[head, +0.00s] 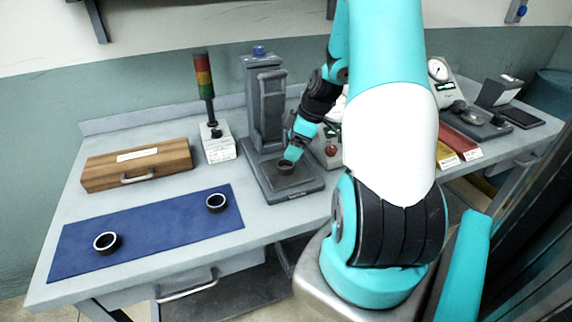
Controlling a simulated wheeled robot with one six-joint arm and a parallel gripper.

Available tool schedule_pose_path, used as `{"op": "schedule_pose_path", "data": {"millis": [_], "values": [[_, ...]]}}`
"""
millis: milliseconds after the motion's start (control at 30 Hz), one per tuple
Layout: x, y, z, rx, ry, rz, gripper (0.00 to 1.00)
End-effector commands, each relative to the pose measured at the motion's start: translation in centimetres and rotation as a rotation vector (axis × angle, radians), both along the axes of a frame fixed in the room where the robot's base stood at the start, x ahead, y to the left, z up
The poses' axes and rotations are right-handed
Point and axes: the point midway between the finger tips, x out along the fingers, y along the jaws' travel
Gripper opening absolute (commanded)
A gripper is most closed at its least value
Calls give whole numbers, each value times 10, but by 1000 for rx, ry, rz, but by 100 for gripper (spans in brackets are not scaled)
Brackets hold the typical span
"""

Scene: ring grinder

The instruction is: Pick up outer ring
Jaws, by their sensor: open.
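A third small dark ring-like part (286,168) sits on the base plate of the grey press-like machine (265,100). I cannot tell which one is the outer ring. My gripper (291,157) is open, pointing down just above the part on the plate. Its fingertips are small here, and I cannot tell whether they touch it.
A wooden box (137,167) with a handle stands at the back left. A signal lamp (205,85) on a white base stands beside the machine. A dial gauge (438,70) and red and yellow trays (452,150) are on the right. The table between mat and box is clear.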

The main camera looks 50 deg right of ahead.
Motion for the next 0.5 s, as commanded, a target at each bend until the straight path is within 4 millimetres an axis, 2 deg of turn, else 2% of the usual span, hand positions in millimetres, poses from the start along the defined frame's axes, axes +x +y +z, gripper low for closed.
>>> {"op": "schedule_pose_path", "data": {"millis": [267, 500], "values": [[6, 4, -19, 1, 2, 0, 85], [13, 8, -51, 2, 2, 1, 85]]}}
